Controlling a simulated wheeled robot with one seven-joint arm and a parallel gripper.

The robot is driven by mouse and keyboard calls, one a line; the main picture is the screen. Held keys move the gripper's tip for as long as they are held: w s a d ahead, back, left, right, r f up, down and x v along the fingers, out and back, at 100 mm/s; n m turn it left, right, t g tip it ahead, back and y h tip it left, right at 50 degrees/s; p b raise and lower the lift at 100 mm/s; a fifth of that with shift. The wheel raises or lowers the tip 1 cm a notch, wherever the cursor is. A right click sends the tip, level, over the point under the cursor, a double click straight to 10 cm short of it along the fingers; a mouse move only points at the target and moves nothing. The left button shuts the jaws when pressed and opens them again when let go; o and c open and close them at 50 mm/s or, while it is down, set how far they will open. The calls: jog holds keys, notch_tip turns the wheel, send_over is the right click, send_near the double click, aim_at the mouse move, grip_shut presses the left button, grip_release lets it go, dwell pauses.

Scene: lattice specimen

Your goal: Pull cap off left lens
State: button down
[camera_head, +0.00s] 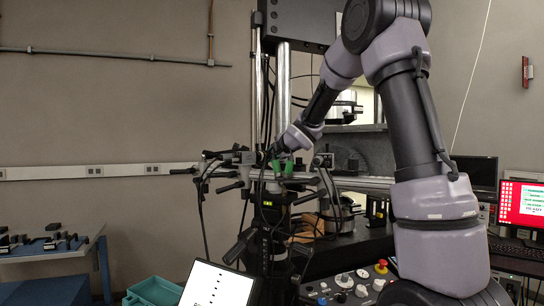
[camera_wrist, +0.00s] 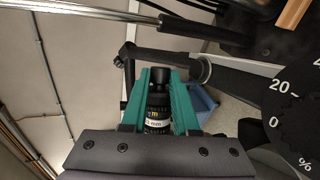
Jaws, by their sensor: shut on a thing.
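My gripper (camera_head: 282,168) has green fingers and reaches to the camera rig on the horizontal rail in the head view. In the wrist view my gripper (camera_wrist: 159,76) is shut, with its green fingers on both sides of the left lens (camera_wrist: 157,108), a black barrel with a pale printed band. The dark front end of the lens, where a cap (camera_wrist: 160,76) appears to sit, lies between the fingertips. Whether the cap is apart from the barrel cannot be told. In the head view the lens and cap are hidden behind the fingers and the rig.
The horizontal rail (camera_head: 350,181) carries clamps, knobs and hanging cables close around my gripper. A tilted white screen (camera_head: 217,286) and a control panel (camera_head: 350,284) stand below. A teal bin (camera_head: 152,292) is at the lower left. A blue side table (camera_head: 50,252) holds small dark parts.

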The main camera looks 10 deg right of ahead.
jog(key=shift+w+d, duration=0.35)
jog(key=shift+d, duration=0.05)
dwell(0.8)
jog(key=shift+w+d, duration=0.55)
jog(key=shift+d, duration=0.25)
jog(key=shift+w+d, duration=0.55)
jog(key=shift+d, duration=0.2)
